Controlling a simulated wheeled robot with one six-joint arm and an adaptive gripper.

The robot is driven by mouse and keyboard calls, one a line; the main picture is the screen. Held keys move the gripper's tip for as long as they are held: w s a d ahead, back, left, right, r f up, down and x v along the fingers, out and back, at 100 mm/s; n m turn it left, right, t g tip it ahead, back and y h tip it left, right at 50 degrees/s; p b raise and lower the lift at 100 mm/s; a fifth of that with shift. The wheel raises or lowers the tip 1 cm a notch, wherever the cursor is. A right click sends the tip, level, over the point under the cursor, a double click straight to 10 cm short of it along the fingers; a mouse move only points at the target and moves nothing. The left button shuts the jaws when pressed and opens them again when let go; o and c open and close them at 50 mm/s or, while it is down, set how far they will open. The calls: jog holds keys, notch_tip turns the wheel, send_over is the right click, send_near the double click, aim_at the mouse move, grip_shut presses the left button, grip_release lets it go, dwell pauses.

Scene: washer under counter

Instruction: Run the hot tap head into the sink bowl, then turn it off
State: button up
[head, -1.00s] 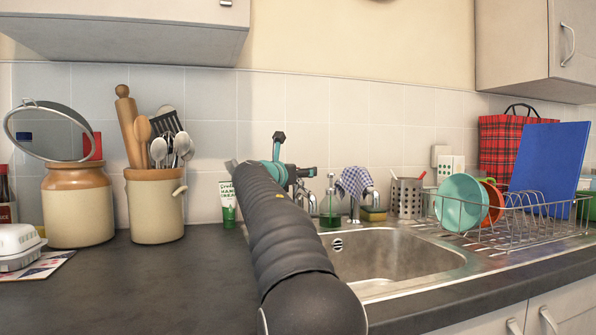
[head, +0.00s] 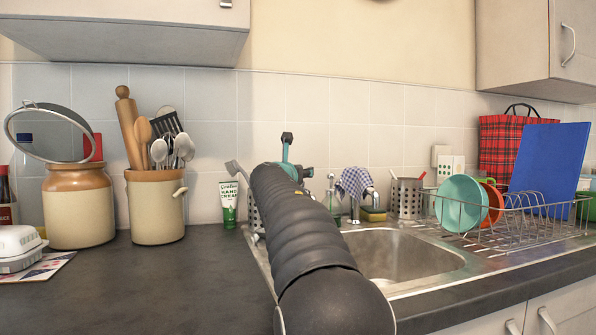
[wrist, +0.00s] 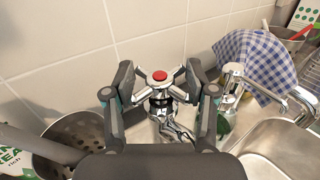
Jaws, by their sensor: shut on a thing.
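The hot tap head (wrist: 159,76), a chrome cross handle with a red centre, stands upright in the wrist view. My gripper (wrist: 160,88) is shut on it, with one finger on each side. The tap's chrome body shows below, partly between the fingers; I cannot make out any running water. The sink bowl (head: 405,258) is steel and looks empty in the part I see; its left side is behind my arm. Its edge also shows in the wrist view (wrist: 285,145). In the head view my arm hides the hot tap and most of my gripper.
A second tap (wrist: 233,78) with a blue checked cloth (wrist: 257,64) stands close to the right. A perforated steel pot (wrist: 85,130) is close to the left. A hand cream tube (head: 228,205), sponge (head: 373,214) and dish rack (head: 520,225) stand around the sink.

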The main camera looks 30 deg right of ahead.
jog(key=shift+r+n+t+y+p, duration=0.1)
jog(key=shift+n+t+y+p, duration=0.25)
jog(key=shift+n+t+y, duration=0.5)
jog(key=o, duration=1.1)
jog(key=shift+o, duration=0.2)
jog(key=v, duration=1.2)
